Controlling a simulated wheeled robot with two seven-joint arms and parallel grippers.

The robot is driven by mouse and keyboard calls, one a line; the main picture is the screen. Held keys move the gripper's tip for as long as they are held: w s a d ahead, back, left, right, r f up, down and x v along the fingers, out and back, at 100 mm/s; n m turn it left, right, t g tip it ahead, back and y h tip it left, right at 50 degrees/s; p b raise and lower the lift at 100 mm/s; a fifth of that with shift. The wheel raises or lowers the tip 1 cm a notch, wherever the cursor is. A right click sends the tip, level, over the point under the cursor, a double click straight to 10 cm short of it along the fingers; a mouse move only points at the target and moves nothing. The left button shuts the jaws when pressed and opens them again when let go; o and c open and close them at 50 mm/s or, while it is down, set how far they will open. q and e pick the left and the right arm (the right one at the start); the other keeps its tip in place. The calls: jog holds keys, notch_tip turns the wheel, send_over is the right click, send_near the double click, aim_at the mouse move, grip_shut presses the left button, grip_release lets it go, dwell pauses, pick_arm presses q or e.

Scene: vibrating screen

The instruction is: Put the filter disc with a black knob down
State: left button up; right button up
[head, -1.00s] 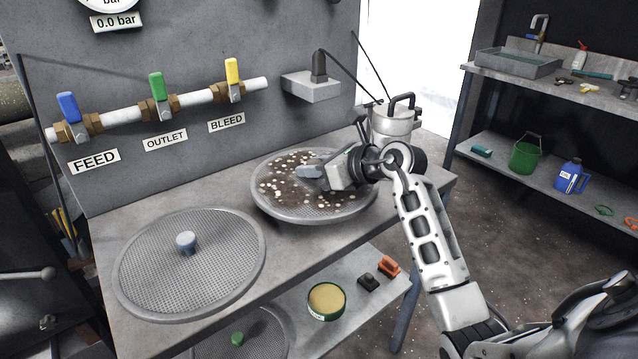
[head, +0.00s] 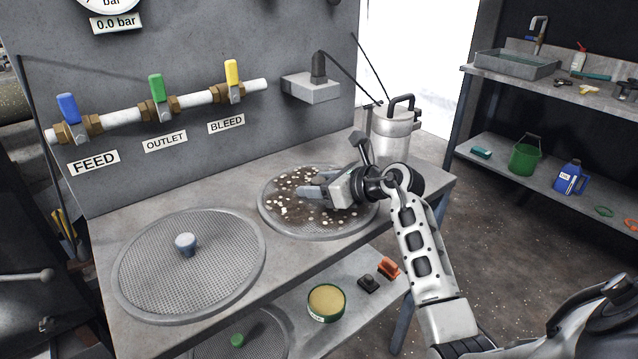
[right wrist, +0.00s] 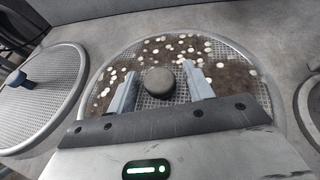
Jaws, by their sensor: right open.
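The filter disc with a black knob (head: 272,222) lies flat on the bench top, with dark grit and pale bits on its mesh. In the right wrist view the disc (right wrist: 185,103) fills the middle, and its black knob (right wrist: 158,81) stands between my fingers. My right gripper (head: 305,190) is open, low over the disc, one finger on each side of the knob with gaps beside it. The gripper hides the knob in the head view. My left gripper is not in view.
A clean disc with a blue-grey knob (head: 187,262) lies to the left on the bench (head: 130,338). A metal canister (head: 391,135) stands at the back right. A valve panel rises behind.

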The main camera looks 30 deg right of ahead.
jog(key=shift+s, duration=0.1)
jog(key=v, duration=1.2)
